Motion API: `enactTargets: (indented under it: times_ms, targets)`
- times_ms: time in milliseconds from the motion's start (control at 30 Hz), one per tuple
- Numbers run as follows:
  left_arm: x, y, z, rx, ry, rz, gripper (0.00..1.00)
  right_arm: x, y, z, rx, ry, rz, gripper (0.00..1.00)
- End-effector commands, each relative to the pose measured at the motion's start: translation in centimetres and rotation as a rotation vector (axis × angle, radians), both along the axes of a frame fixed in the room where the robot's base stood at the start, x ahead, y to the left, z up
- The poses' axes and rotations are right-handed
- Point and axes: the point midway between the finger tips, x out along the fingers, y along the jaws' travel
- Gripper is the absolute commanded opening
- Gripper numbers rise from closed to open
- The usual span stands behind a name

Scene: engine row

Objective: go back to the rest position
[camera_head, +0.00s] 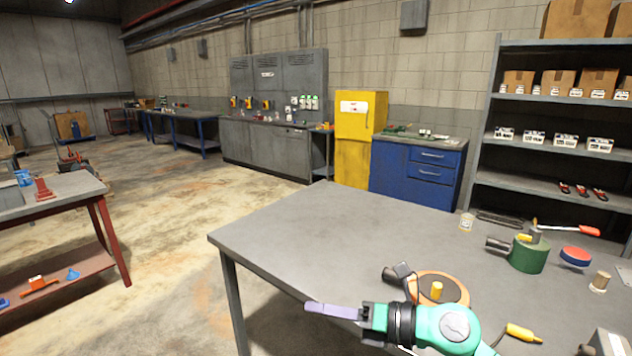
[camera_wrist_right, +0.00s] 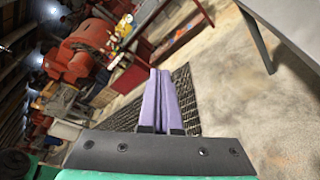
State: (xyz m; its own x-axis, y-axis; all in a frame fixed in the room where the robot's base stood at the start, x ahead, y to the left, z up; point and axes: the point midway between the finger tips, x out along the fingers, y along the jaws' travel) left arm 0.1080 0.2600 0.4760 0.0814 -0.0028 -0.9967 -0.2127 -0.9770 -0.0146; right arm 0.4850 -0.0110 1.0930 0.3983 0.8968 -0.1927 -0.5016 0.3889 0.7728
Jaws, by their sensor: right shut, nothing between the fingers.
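My right gripper (camera_head: 333,311) shows at the lower middle of the head view, at the end of my green and black arm. Its purple fingers point left, near the front edge of the grey table (camera_head: 310,228). In the right wrist view the fingers (camera_wrist_right: 161,75) lie together with nothing between them, over open floor. My left gripper is not in view.
On the table are an orange round part (camera_head: 455,290), a green cylinder (camera_head: 528,256), a red and blue disc (camera_head: 576,256) and a yellow-handled tool (camera_head: 522,332). A red-legged bench (camera_head: 85,188) stands at left. The floor (camera_head: 180,240) between is clear.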

Motion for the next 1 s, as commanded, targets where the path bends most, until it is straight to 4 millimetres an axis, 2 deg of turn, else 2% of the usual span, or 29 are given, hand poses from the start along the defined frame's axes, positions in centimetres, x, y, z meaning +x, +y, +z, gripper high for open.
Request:
enactTargets:
  times_ms: [33, 67, 100, 167, 233, 267, 300, 367, 400, 433, 500, 600, 700, 900, 933, 1000]
  targets:
    - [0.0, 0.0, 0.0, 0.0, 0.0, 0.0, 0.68, 0.3, 0.6, 3.1, 0.241, 0.05, -0.097, 0.0]
    - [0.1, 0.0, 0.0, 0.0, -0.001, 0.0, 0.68, 1.0, 0.0, 4.8, 0.383, 0.091, -0.176, 0.0]
    - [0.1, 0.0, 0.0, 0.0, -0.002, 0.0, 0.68, 2.1, -1.7, 6.4, 0.565, 0.16, -0.293, 0.0]
    - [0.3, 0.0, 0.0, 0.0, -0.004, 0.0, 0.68, 3.7, -5.6, 6.8, 0.811, 0.293, -0.494, 0.0]
    - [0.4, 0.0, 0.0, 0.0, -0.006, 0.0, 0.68, 4.9, -11.2, 4.1, 1.05, 0.489, -0.759, 0.0]
    - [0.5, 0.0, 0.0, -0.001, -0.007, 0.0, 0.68, 5.0, -13.4, 2.2, 1.13, 0.578, -0.873, 0.0]
    - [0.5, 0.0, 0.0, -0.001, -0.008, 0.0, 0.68, 4.5, -15.9, -0.7, 1.213, 0.692, -1.017, 0.0]
    - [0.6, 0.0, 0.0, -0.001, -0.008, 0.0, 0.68, 3.1, -18.7, -5.1, 1.296, 0.853, -1.213, 0.0]
    - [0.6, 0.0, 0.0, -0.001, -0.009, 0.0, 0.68, 1.7, -20.0, -7.9, 1.33, 0.951, -1.329, 0.0]
    - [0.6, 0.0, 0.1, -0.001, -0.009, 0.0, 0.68, 0.6, -20.7, -9.8, 1.347, 1.019, -1.406, 0.0]
    - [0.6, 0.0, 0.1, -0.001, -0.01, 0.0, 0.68, -2.1, -21.8, -13.4, 1.364, 1.158, -1.563, 0.0]
    - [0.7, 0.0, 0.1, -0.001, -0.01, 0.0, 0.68, -6.0, -22.5, -17.4, 1.355, 1.327, -1.746, 0.0]
    - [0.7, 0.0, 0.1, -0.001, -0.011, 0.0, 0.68, -9.9, -22.5, -20.3, 1.325, 1.474, -1.895, 0.0]
    - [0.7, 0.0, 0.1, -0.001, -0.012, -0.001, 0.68, -17.5, -21.9, -23.9, 1.212, 1.734, -2.148, 0.0]
    - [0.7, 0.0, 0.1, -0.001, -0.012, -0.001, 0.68, -18.5, -21.7, -24.3, 1.191, 1.768, -2.182, 0.0]
    - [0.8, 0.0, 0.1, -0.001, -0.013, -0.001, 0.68, -17.5, -21.7, -27.2, 1.179, 1.759, -2.187, 0.0]
